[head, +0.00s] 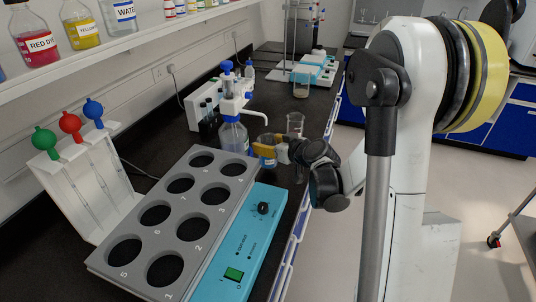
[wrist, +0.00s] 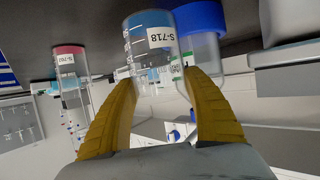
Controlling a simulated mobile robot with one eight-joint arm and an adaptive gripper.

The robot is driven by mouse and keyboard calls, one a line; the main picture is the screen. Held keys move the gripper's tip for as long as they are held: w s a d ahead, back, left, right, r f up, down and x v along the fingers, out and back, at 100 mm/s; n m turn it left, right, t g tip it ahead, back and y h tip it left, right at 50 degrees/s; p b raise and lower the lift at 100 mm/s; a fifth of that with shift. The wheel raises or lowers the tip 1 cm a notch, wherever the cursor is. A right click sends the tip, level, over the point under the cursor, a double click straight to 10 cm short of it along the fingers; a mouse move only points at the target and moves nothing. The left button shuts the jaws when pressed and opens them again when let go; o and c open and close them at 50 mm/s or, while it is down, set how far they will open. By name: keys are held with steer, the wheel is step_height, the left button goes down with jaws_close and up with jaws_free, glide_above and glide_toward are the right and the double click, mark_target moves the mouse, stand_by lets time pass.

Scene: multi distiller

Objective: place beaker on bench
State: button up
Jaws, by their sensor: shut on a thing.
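My gripper (head: 268,147) has yellow fingers and is low over the front edge of the black bench (head: 262,80). It is shut on a small clear beaker (head: 267,162) with a bluish tint. In the wrist view the beaker (wrist: 146,50), labelled S-718, shows between and beyond the yellow fingers (wrist: 163,85). It cannot be told whether its base touches the bench. Part of the beaker is hidden by the fingers in the head view.
A blue-capped bottle (head: 233,136) stands close left of the gripper. Another clear glass vessel (head: 295,123) is just behind it. A grey rack with round holes (head: 190,215) on a turquoise base fills the near bench. A pipette stand (head: 85,180) is at left.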

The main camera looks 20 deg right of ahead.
steer(key=shift+f+b, duration=0.7)
steer(key=shift+f, duration=0.9)
steer(key=shift+f, duration=0.1)
steer(key=shift+f, duration=0.15)
steer(key=o, duration=1.2)
